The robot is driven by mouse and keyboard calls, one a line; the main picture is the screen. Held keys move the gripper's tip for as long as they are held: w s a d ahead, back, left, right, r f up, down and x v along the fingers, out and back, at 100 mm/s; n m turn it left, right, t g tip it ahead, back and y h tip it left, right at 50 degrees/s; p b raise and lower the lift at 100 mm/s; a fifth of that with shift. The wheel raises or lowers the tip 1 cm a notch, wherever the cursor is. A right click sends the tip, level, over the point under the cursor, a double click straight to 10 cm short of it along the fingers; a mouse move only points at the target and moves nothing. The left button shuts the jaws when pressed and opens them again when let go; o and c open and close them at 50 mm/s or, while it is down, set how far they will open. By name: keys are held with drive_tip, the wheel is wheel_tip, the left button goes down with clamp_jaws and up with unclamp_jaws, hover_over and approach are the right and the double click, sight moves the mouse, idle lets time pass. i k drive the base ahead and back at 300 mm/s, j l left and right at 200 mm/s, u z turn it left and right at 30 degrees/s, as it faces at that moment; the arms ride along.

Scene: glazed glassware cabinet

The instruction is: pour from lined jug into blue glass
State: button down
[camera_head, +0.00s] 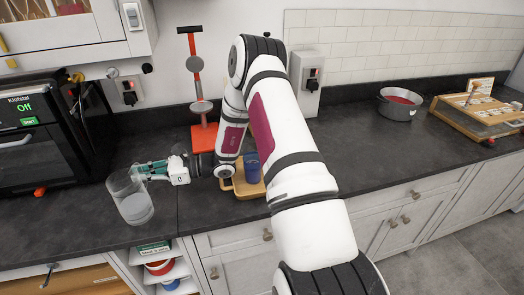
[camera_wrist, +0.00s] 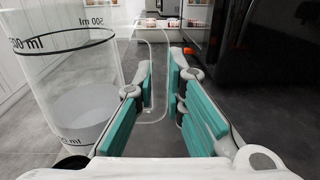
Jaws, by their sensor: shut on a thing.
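The lined jug (camera_head: 127,191) is clear, with black measuring lines and pale contents in its lower part. It is on the left in the head view, over the front of the counter; I cannot tell whether its base touches. In the wrist view the jug (camera_wrist: 70,85) fills the left side, with its clear handle (camera_wrist: 153,75) between the fingers. My gripper (camera_head: 150,171) is shut on that handle; its teal fingers show in the wrist view (camera_wrist: 160,100). The blue glass (camera_head: 251,168) stands upright on a wooden tray (camera_head: 247,191), right of my gripper and partly hidden by my arm.
A black oven (camera_head: 38,140) stands left behind the jug. A red stand (camera_head: 203,137) is behind the tray. A pot (camera_head: 398,104) and a wooden rack (camera_head: 475,115) are far right. The counter between the tray and pot is clear, with my arm above part of it.

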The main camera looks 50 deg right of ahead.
sight(253, 169)
drive_tip(key=i+l+z, duration=0.15)
drive_tip(key=z, duration=0.15)
drive_tip(key=l+z, duration=0.25)
drive_tip(key=z, duration=0.2)
drive_tip(key=l+z, duration=0.15)
drive_tip(key=k+l+u, duration=0.1)
drive_tip(key=l+u, duration=0.15)
drive_tip(key=l, duration=0.3)
